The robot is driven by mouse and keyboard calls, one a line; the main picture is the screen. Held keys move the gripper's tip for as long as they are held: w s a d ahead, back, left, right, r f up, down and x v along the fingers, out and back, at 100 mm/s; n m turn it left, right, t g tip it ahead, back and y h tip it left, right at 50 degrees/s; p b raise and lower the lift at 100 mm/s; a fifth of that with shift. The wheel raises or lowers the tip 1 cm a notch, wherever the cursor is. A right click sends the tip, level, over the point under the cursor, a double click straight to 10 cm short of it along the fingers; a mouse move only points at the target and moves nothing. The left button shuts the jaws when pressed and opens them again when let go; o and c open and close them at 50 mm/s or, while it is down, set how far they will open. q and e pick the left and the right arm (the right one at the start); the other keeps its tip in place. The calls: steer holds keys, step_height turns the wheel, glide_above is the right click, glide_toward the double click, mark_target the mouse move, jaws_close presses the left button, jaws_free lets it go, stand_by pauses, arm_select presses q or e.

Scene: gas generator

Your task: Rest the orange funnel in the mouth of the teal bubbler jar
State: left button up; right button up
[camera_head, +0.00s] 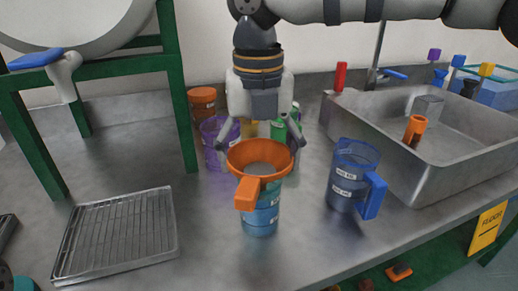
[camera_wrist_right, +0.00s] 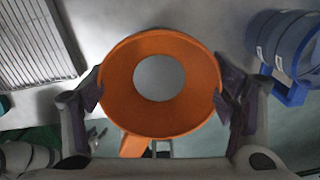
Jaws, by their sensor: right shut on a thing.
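The orange funnel (camera_head: 262,157) is held by its rim between the fingers of my right gripper (camera_head: 262,148). Its wide mouth faces up and its orange handle points toward the front. The teal jar (camera_head: 260,217) stands upright on the bench directly below the funnel in the head view, and the funnel covers its mouth. I cannot tell whether the funnel touches the jar. In the right wrist view the funnel (camera_wrist_right: 117,85) is between both fingers of the right gripper (camera_wrist_right: 158,92). Grey shows through its hole, and the jar is hidden. My left gripper is not in view.
A blue jug (camera_head: 352,175) stands close on the right, beside the metal sink (camera_head: 400,165). A purple container (camera_head: 216,140) and an orange-lidded one (camera_head: 203,102) stand behind on the left. A wire rack tray (camera_head: 117,235) lies at left. The bench front (camera_head: 215,265) is clear.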

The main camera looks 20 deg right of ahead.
steer(key=o, duration=1.2)
steer(key=r, duration=1.2)
steer(key=shift+s+a, duration=0.15)
steer(key=shift+s, duration=0.1)
